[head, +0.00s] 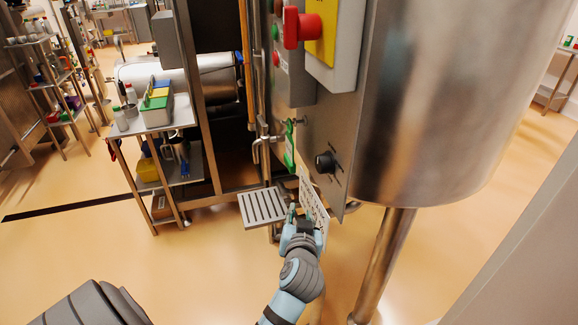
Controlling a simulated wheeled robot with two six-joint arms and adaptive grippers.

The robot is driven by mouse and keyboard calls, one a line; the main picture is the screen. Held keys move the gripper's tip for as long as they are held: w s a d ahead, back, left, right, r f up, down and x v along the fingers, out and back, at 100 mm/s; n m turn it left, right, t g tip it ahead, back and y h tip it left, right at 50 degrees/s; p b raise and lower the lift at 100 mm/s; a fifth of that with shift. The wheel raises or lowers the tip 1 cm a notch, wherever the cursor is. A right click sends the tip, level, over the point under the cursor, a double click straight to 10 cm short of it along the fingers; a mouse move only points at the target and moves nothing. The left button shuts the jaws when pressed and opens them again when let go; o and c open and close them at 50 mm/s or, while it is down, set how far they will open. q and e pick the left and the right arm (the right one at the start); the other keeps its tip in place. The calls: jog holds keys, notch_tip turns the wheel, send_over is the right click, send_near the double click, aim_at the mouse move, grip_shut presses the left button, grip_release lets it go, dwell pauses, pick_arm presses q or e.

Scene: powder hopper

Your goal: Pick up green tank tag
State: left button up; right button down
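The green tank tag (289,147) hangs upright from a small peg on the side of the steel hopper panel, near the middle of the head view. My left gripper (292,212) is below the tag and apart from it, in front of the panel. Its fingers are small and partly merge with the things behind, so I cannot tell whether they are open. Nothing is clearly seen in them. My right gripper is not in view.
A slotted metal tray (264,207) sits just left of my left gripper. A black knob (325,162) and a red switch (299,27) stick out from the panel. A cart (186,116) stands left.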

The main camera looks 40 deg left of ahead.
aim_at(287, 145)
pick_arm(q)
notch_tip(287, 145, up, 11)
jog(key=a+n+t+y, duration=0.1)
jog(key=a+n+y, duration=0.1)
jog(key=n+y, duration=0.1)
jog(key=shift+n, duration=0.3)
jog(key=x, duration=0.2)
jog(key=r+x, duration=0.1)
jog(key=x, duration=0.2)
jog(key=p+x, duration=0.1)
jog(key=x, duration=0.2)
jog(key=shift+w+a+r, duration=0.15)
jog(key=shift+a+r, duration=0.1)
jog(key=shift+a, duration=0.05)
jog(key=x, duration=0.2)
jog(key=p+x, duration=0.1)
jog(key=x, duration=0.2)
jog(key=shift+a+r, duration=0.3)
jog(key=shift+a, duration=0.1)
jog(key=shift+w+a+f, duration=0.15)
jog(key=shift+w+a, duration=0.05)
jog(key=shift+w, duration=0.05)
jog(key=shift+s+d, duration=0.1)
grip_shut()
